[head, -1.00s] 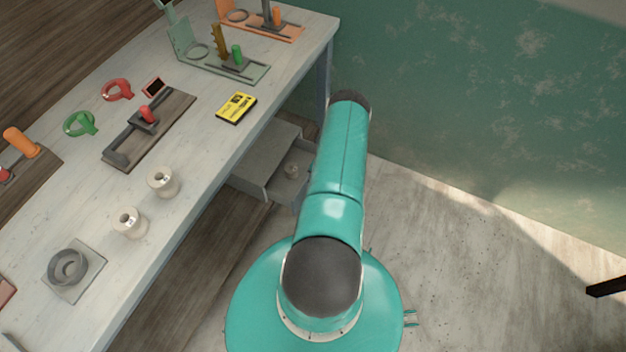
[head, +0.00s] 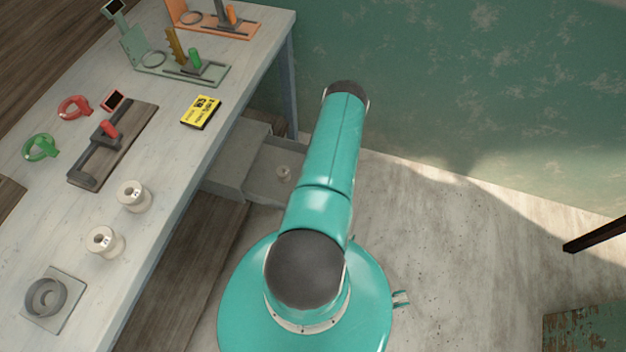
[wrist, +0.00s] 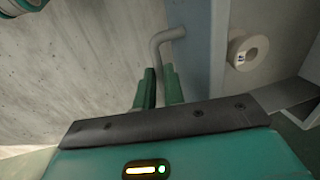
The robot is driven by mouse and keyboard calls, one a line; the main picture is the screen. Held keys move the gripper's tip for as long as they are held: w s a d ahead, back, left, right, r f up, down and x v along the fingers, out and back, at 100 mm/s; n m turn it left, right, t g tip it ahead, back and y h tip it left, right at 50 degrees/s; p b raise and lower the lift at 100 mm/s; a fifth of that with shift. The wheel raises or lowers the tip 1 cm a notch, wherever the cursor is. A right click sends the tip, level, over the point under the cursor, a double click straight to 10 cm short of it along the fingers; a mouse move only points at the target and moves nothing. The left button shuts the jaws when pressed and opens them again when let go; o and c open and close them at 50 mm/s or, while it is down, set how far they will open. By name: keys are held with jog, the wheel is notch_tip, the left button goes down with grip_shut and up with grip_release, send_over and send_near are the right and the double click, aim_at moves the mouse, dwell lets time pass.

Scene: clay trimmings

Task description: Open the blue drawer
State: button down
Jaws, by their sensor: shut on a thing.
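The blue drawer's blue-grey front (wrist: 200,50) shows in the wrist view, with a bent grey bar handle (wrist: 166,36) on it. My gripper (wrist: 159,74) is shut on this handle, one green finger on each side. In the head view the drawer (head: 262,180) stands pulled out from under the bench, its inside showing. A pale spool lies inside it, seen in the head view (head: 283,172) and in the wrist view (wrist: 247,52). In the head view my teal arm hides the gripper, the handle and the drawer front.
The bench (head: 150,240) on the left carries two pale spools (head: 134,196), a yellow box (head: 201,111), a grey ring on a plate (head: 45,298) and several tools. A green wall (head: 440,90) stands behind. The floor (head: 450,260) to the right is mostly clear.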

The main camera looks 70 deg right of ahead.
jog(key=c, duration=1.5)
grip_release()
jog(key=shift+r, duration=0.1)
notch_tip(320, 180, up, 13)
jog(key=s, duration=0.2)
jog(key=shift+s+r, duration=0.2)
jog(key=shift+s, duration=0.05)
jog(key=shift+d, duration=0.15)
